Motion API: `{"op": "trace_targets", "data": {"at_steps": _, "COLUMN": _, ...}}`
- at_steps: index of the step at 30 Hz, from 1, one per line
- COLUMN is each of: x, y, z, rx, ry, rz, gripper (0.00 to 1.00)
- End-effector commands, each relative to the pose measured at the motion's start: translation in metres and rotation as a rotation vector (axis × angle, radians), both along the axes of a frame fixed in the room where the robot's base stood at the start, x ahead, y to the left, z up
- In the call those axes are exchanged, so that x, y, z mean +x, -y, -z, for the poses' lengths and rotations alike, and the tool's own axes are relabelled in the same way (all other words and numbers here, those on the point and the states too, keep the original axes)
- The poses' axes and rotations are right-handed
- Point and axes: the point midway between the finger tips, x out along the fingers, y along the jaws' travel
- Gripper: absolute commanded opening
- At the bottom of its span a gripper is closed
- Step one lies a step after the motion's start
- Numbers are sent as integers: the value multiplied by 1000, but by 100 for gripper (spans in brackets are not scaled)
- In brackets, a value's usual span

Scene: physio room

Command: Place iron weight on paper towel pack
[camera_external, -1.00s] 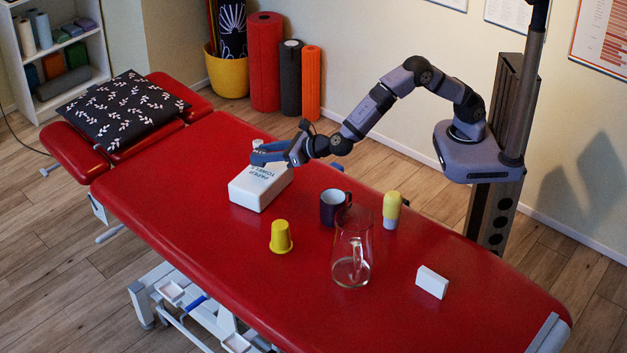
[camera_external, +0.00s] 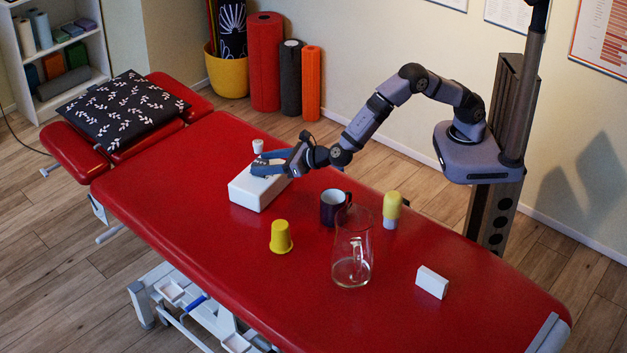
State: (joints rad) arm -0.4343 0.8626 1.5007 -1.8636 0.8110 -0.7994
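The paper towel pack (camera_external: 249,195) is a white block lying on the red treatment table, left of its middle. My gripper (camera_external: 262,163) is low over the top of the pack, its blue fingers pointing left. A small dark grey piece with light marks, seemingly the iron weight (camera_external: 261,161), shows between the fingers. It is mostly hidden by them, and the fingers appear closed on it. It is at or just above the pack's top; I cannot tell whether it touches. The fingers also hide part of the pack's upper face.
A small white cup-like thing (camera_external: 258,147) stands just behind the pack. A yellow cup (camera_external: 281,237), dark mug (camera_external: 334,208), glass jug (camera_external: 352,255), yellow-topped bottle (camera_external: 391,210) and white box (camera_external: 432,282) stand to the right. The red table (camera_external: 190,220) is clear at the left front.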

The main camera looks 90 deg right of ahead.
Motion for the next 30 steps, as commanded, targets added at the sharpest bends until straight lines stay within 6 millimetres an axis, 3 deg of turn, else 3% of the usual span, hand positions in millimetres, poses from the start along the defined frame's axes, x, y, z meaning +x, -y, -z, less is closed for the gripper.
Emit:
{"op": "trace_targets", "data": {"at_steps": 11, "x": -5, "y": -3, "z": -5, "rx": 1, "ry": 0, "rz": -2, "gripper": 54}}
{"op": "trace_targets", "data": {"at_steps": 30, "x": -92, "y": -40, "z": -40, "rx": 1, "ry": 1, "rz": -3, "gripper": 54}}
